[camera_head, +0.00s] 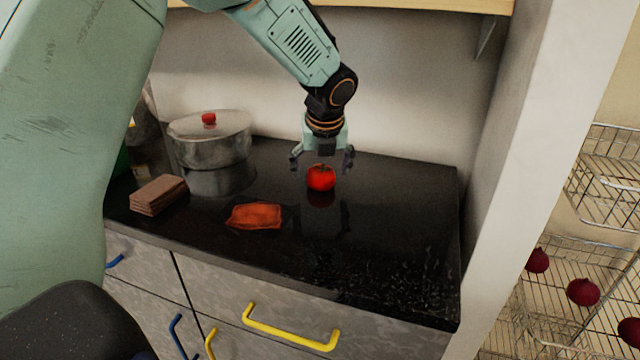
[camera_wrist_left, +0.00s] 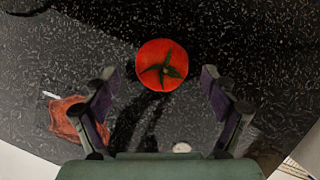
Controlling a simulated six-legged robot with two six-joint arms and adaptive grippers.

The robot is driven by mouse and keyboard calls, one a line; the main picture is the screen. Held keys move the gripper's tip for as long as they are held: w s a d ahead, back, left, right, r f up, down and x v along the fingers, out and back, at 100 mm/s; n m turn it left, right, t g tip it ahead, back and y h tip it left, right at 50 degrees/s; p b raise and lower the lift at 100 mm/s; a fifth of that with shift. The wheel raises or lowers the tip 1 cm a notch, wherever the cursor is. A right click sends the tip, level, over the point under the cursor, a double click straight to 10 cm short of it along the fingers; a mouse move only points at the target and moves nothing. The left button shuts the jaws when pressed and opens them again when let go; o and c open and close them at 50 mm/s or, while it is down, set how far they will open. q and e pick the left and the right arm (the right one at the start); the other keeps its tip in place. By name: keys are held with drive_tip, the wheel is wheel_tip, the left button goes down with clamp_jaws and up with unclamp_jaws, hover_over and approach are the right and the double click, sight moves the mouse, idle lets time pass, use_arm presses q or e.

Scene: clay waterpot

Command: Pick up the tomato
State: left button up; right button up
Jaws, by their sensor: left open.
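A red tomato (camera_head: 321,179) with a green stem stands on the black countertop (camera_head: 390,215), right of the middle of the head view. My left gripper (camera_head: 322,163) is open and points down, just above and behind the tomato. In the left wrist view the tomato (camera_wrist_left: 161,65) lies ahead of the gap between the two spread fingers (camera_wrist_left: 162,92), with its stem toward the camera. The fingers appear apart from it, and nothing is held. My right gripper is not in view.
An orange-red packet (camera_head: 256,216) lies left of the tomato. A stack of brown slabs (camera_head: 158,194) and a lidded metal pot (camera_head: 211,140) stand further left. A white wall edge (camera_head: 540,130) bounds the right side. The counter right of the tomato is clear.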

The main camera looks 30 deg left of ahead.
sight(321, 170)
use_arm(q)
drive_tip(key=x, duration=0.2)
drive_tip(key=shift+w+f, duration=0.2)
drive_tip(key=shift+f, duration=0.05)
drive_tip(key=shift+s+r, duration=0.2)
drive_tip(key=shift+r, duration=0.05)
drive_tip(key=shift+c, duration=0.5)
drive_tip(key=shift+w+f, duration=0.15)
drive_tip(key=shift+w, duration=0.05)
drive_tip(key=c, duration=0.6)
drive_tip(key=shift+s, duration=0.15)
drive_tip(key=c, duration=0.5)
drive_tip(key=shift+c, duration=0.5)
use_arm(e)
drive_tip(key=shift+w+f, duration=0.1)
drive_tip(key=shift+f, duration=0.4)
use_arm(q)
wheel_tip(321, 170, up, 10)
drive_tip(key=p, duration=0.4)
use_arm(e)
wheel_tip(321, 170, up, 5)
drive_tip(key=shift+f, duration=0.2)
